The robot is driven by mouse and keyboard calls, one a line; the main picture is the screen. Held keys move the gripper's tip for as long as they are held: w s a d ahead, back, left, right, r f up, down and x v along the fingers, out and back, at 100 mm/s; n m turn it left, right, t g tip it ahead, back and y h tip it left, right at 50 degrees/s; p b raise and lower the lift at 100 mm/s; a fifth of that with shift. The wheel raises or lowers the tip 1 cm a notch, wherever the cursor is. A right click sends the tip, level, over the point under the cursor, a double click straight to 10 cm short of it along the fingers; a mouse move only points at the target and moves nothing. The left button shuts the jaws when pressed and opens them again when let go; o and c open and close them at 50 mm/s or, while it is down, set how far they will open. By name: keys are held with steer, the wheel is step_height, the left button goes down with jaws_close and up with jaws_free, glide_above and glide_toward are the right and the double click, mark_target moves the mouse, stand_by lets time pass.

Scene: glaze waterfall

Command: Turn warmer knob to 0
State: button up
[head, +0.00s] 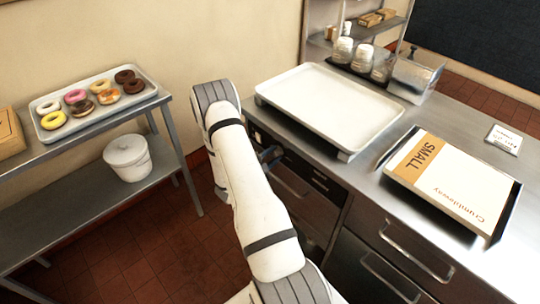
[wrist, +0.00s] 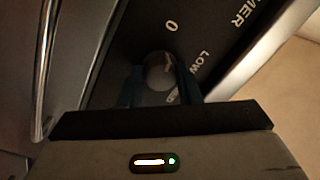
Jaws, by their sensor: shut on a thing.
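The warmer knob (wrist: 159,72) is a round grey knob on a dark panel (wrist: 115,65), seen in the wrist view. The panel is lettered "0" above the knob and "LOW" to its right, with part of a word ending in "MER". My gripper (wrist: 162,85) is shut on the knob, with one dark finger on each side of it. I cannot tell exactly where the knob points.
A white tray (head: 318,82) lies on the counter (head: 450,110) above my gripper, near a flat box marked "SMALL" (head: 450,182). Drawer handles (head: 290,185) stick out below. A side table at left bears a donut tray (head: 150,88); a white bucket (head: 127,160) stands beneath.

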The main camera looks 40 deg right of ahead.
steer(key=shift+d+r+n, duration=0.1)
steer(key=shift+r+n, duration=0.05)
steer(key=shift+n, duration=0.35)
steer(key=o, duration=1)
steer(key=shift+c, duration=0.2)
steer(key=shift+s+d, duration=0.1)
steer(key=shift+a+f+n, duration=0.25)
steer(key=shift+a+n, duration=0.05)
steer(key=shift+a, duration=0.3)
steer(key=a+b, duration=0.1)
steer(key=a, duration=0.5)
steer(key=shift+s+a, duration=0.3)
steer(key=shift+s, duration=0.15)
